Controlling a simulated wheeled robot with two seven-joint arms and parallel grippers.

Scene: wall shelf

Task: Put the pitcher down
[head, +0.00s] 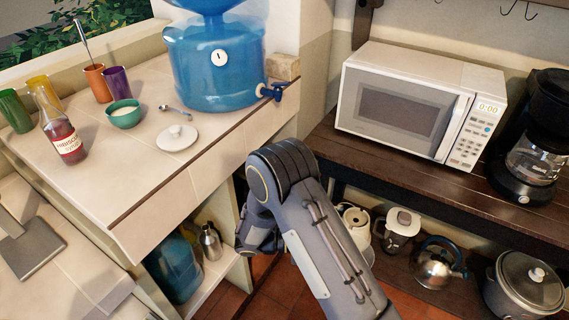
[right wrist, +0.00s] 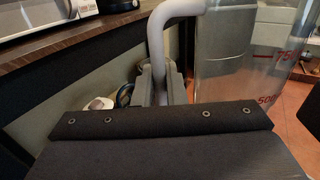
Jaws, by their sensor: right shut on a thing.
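The pitcher (right wrist: 240,65) is a clear vessel with red measuring marks and a pale grey handle (right wrist: 157,40). It shows at the right of the right wrist view, partly cut off by the frame top and hidden below by my gripper body. My right gripper (right wrist: 160,88) is shut on the handle. In the head view my right arm comes up from the bottom and bends down by the counter's right end. The arm hides the gripper there, and I cannot make out the held pitcher. My left gripper is not in view.
A wooden shelf (head: 447,203) holds a microwave (head: 395,105) and a coffee maker (head: 535,140). Below it stand a lidded jug (head: 400,224), a steel kettle (head: 437,266) and a cooker (head: 522,285). The tiled counter (head: 165,180) holds a water dispenser (head: 212,70), a syrup bottle (head: 62,130) and cups.

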